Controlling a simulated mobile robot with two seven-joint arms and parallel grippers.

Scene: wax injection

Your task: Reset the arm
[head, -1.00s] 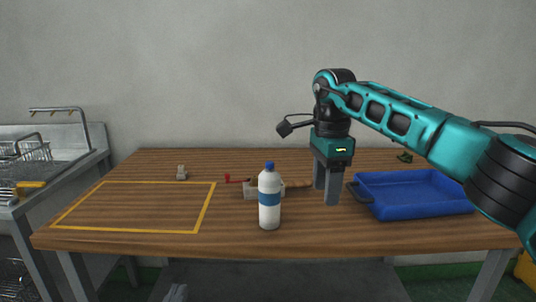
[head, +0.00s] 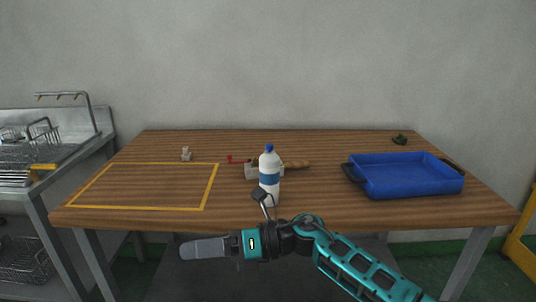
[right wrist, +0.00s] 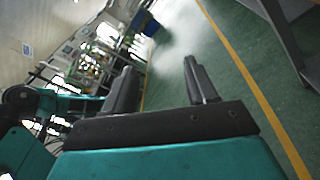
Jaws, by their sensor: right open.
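My right gripper (head: 205,248) is in front of the table's near edge in the head view, below the tabletop level in the picture and pointing left. In the right wrist view its two fingers (right wrist: 160,90) stand apart with nothing between them, over a green floor. My right arm comes in from the lower right. My left gripper is not in view.
A metal sink unit (head: 50,185) stands left.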

